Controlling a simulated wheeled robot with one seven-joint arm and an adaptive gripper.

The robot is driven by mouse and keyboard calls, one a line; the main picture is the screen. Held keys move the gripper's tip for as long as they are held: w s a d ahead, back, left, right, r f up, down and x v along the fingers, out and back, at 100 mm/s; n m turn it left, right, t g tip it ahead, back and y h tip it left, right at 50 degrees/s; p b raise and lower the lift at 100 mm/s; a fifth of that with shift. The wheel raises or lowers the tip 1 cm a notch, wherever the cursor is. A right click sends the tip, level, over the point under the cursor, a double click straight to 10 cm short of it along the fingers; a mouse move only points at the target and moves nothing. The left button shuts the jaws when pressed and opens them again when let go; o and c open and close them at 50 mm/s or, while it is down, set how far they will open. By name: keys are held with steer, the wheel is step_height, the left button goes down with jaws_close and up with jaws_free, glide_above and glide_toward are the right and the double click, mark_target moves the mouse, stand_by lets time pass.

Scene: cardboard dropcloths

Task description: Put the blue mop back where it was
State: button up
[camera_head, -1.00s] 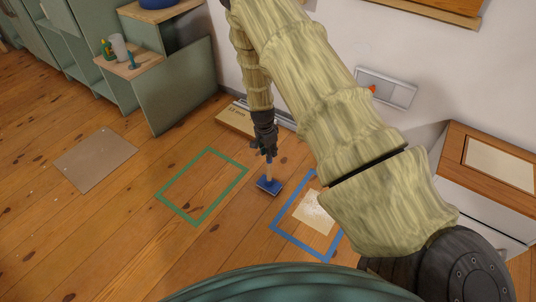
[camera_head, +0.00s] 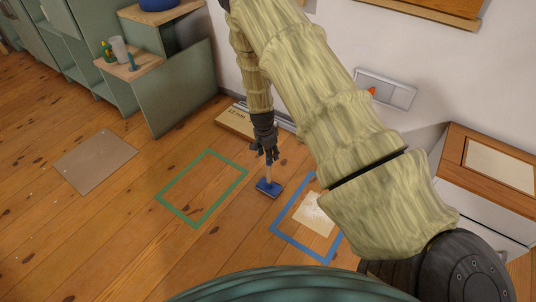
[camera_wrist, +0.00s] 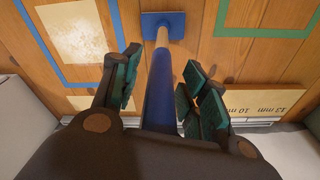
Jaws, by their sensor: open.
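The blue mop (camera_head: 269,188) stands on the wooden floor between the green outline (camera_head: 163,203) and the blue outline (camera_head: 292,248), outside both. Its handle rises up to my gripper (camera_head: 265,151). In the wrist view the mop's blue head (camera_wrist: 153,20) lies flat on the floor, and its handle (camera_wrist: 160,98) runs between the fingers. My gripper (camera_wrist: 161,62) is open, with a finger on each side of the handle and visible gaps. The handle's top end is hidden by the gripper's body.
A pale speckled patch (camera_head: 314,214) lies inside the blue outline. A grey-brown sheet (camera_head: 95,160) lies on the floor at left. Green shelving (camera_head: 175,90) and a white cabinet (camera_head: 470,215) flank the floor.

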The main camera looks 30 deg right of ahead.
step_height(320, 180, up, 12)
steer(key=a+p, duration=0.1)
steer(key=p, duration=0.3)
steer(key=shift+a+f, duration=0.2)
